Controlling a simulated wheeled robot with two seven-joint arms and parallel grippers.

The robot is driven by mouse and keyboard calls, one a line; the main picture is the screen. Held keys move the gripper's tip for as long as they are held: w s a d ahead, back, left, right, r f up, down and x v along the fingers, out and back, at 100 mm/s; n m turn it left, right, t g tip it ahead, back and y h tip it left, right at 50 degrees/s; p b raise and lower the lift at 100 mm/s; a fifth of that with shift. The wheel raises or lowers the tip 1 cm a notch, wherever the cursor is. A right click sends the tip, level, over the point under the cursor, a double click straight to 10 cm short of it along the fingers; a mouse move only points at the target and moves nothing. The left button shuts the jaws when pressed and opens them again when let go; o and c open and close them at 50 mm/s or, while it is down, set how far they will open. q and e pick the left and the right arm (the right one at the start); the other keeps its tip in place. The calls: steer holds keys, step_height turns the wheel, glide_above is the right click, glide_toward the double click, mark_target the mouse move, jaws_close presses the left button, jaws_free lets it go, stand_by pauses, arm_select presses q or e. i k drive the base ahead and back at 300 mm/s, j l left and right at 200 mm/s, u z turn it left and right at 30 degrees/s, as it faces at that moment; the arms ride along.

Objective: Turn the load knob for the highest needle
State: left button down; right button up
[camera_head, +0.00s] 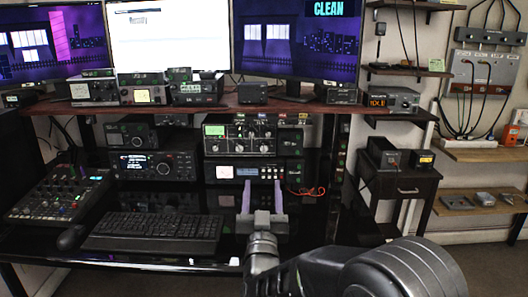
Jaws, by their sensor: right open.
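The tuner (240,150) appears to be the black box with several knobs and a lit green meter (214,130). It sits under the wooden shelf, on top of another unit. Small labels run along its top edge, but they are too small to read, so I cannot tell which knob is the load knob. The needle is also too small to make out. My right gripper (261,184) points away from me, below and in front of the tuner, with its two pale fingers apart and nothing between them. It overlaps the lower unit in the picture. My left gripper is not in view.
The lower unit (265,172) has a white meter and a lit display. A keyboard (154,233), a mouse (71,238) and a mixer (60,193) lie to the left on the black desk. The wooden shelf (200,106) overhangs the tuner. A red cable (306,191) lies right of the gripper.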

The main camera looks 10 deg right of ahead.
mark_target(263, 146)
steer(key=i+l, duration=0.2)
steer(key=i, duration=0.25)
steer(key=i+l, duration=0.15)
steer(key=i, duration=0.3)
